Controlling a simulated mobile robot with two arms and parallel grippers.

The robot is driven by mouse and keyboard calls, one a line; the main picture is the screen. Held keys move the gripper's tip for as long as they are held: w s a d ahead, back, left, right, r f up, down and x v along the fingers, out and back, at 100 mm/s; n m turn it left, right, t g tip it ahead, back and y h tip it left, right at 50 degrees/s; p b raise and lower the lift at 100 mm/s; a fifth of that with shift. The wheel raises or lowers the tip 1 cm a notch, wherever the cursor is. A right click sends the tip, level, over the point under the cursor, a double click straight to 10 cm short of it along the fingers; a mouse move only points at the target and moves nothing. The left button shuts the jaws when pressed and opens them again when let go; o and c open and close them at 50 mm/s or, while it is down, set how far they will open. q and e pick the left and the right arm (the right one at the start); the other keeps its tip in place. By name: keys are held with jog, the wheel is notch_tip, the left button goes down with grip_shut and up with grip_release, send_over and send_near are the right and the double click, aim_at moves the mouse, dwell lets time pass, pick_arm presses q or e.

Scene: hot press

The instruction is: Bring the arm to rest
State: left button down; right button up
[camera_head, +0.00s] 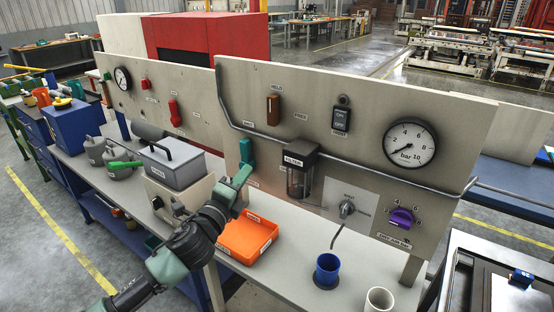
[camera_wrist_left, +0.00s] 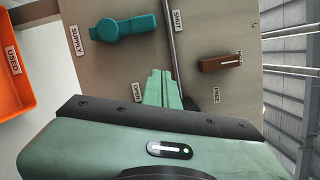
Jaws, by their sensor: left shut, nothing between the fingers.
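My left arm comes in from the lower left in the head view. My left gripper (camera_head: 241,176) is in front of the grey panel (camera_head: 340,75), just below the teal supply valve handle (camera_head: 246,151). In the left wrist view its pale green fingers (camera_wrist_left: 161,88) are together with nothing between them. The teal handle (camera_wrist_left: 125,27) is apart from the fingertips there, up and to the left. The brown hold lever (camera_wrist_left: 221,63) is to their right. My right gripper is not in view.
An orange tray (camera_head: 247,238) lies on the bench below the gripper and also shows in the left wrist view (camera_wrist_left: 12,75). A filter bowl (camera_head: 299,172), a blue cup (camera_head: 327,270) and a white cup (camera_head: 379,300) are to the right. A grey lidded box (camera_head: 175,163) is left.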

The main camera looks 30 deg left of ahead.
pick_arm(q)
jog(key=s+d+f+n+g, duration=0.35)
jog(key=s+f+n, duration=0.25)
jog(key=f, duration=0.3)
jog(key=s+d+f+n+g, duration=0.35)
jog(key=s+f+n, duration=0.2)
jog(key=f, duration=0.35)
jog(key=s+d+f+n+g+h, duration=0.2)
jog(key=s+d+f+n+g, duration=0.15)
jog(key=s+d, duration=0.4)
jog(key=s+d+f+n+g+h, duration=0.1)
jog(key=s+d+f+n+g, duration=0.3)
jog(key=s, duration=0.7)
notch_tip(320, 180, down, 30)
jog(key=s+m+g+b, duration=0.1)
jog(key=s+g+b, duration=0.1)
jog(key=s, duration=0.1)
jog(key=s+a+f+g+b, duration=0.1)
jog(key=s+a+f, duration=0.1)
jog(key=s+f, duration=1.3)
jog(key=shift+s+a+f+b, duration=0.3)
jog(key=shift+s+f+b, duration=0.05)
jog(key=shift+f, duration=0.6)
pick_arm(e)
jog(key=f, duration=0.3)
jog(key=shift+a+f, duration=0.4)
